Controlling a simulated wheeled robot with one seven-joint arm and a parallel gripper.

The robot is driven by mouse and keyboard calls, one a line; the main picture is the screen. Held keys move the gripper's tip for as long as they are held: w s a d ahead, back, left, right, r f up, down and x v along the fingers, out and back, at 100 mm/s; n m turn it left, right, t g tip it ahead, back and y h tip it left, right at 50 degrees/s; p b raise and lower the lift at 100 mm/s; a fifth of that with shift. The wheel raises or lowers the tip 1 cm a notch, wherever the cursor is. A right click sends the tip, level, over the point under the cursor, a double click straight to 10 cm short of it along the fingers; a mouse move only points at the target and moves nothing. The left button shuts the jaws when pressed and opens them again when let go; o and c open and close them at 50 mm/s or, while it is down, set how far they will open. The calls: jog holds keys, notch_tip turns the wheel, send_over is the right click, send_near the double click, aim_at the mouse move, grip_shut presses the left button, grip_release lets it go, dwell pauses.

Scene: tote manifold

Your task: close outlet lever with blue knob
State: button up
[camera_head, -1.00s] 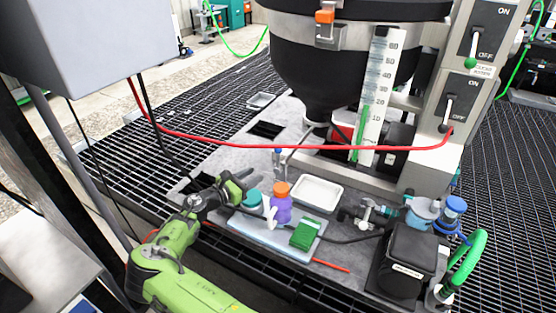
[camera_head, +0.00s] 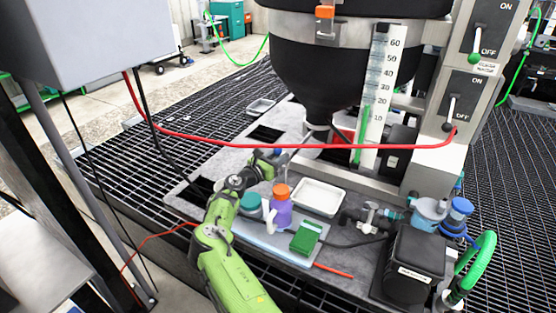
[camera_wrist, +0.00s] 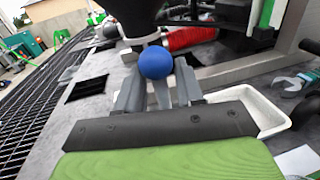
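The blue knob (camera_wrist: 156,62) sits at the end of the outlet lever, just beyond and between my fingertips in the wrist view. In the head view the knob (camera_head: 277,151) is small, and the metal lever (camera_head: 298,146) runs from it toward the outlet under the black hopper (camera_head: 318,85). My gripper (camera_wrist: 158,88) has its two grey fingers apart, with the knob and a light rod showing in the gap. Whether a finger touches the knob I cannot tell. In the head view my gripper (camera_head: 268,162) is right at the knob, its fingers partly hidden.
A red hose (camera_head: 300,147) crosses above the work area. A teal-lidded jar (camera_head: 250,201), a purple bottle (camera_head: 281,208) with an orange cap, a green sponge (camera_head: 305,238) and a white tray (camera_head: 318,197) stand close to my arm. A black box (camera_head: 412,262) is at right.

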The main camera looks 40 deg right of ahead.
grip_shut()
jog(key=shift+r, duration=0.1)
jog(key=shift+w+r, duration=0.1)
dwell(0.3)
